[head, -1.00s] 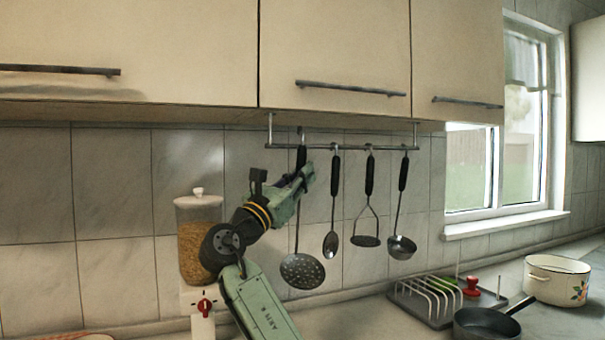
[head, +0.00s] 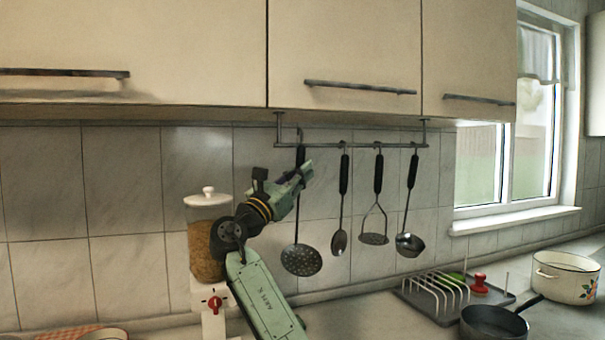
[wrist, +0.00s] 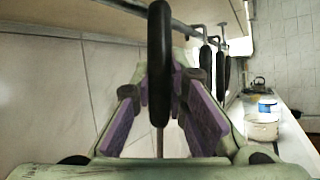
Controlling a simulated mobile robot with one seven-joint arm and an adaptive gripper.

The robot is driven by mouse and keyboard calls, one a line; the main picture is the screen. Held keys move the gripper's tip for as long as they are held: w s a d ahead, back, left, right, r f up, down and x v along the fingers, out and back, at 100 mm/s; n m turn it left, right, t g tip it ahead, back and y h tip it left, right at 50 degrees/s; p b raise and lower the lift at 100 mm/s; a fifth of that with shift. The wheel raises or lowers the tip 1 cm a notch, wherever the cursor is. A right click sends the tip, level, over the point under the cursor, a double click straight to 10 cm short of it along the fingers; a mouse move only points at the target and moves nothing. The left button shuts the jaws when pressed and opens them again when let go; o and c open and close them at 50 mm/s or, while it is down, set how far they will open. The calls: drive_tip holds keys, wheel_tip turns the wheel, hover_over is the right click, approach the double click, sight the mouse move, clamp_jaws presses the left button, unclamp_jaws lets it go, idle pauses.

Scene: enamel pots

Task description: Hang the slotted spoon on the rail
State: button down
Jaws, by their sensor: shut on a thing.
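The slotted spoon (head: 301,260) has a black handle and a round dark perforated bowl. It hangs nearly upright, bowl down, in front of the tiles at the left end of the metal rail (head: 362,146). My gripper (head: 303,172) is shut on its handle, below the rail. In the wrist view, the black handle (wrist: 160,65) stands between my purple-padded fingers (wrist: 160,110). The handle's top reaches rail height in the head view. I cannot tell whether its hook is over the rail or in front of it.
A spoon (head: 339,241), a masher (head: 374,238) and a ladle (head: 409,244) hang to the right on the rail. Cabinets (head: 345,50) are close above. A grain jar (head: 207,240) stands left of my arm. A rack (head: 440,295) and pots are at right.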

drive_tip(key=shift+w+a, duration=0.15)
drive_tip(key=shift+w, duration=0.25)
drive_tip(key=shift+f+b, duration=0.3)
drive_tip(key=shift+f, duration=0.05)
drive_tip(key=shift+w+a+f+b, duration=0.1)
drive_tip(key=shift+f+b, duration=0.2)
drive_tip(key=shift+f, duration=0.5)
drive_tip(key=c, duration=1.5)
unclamp_jaws()
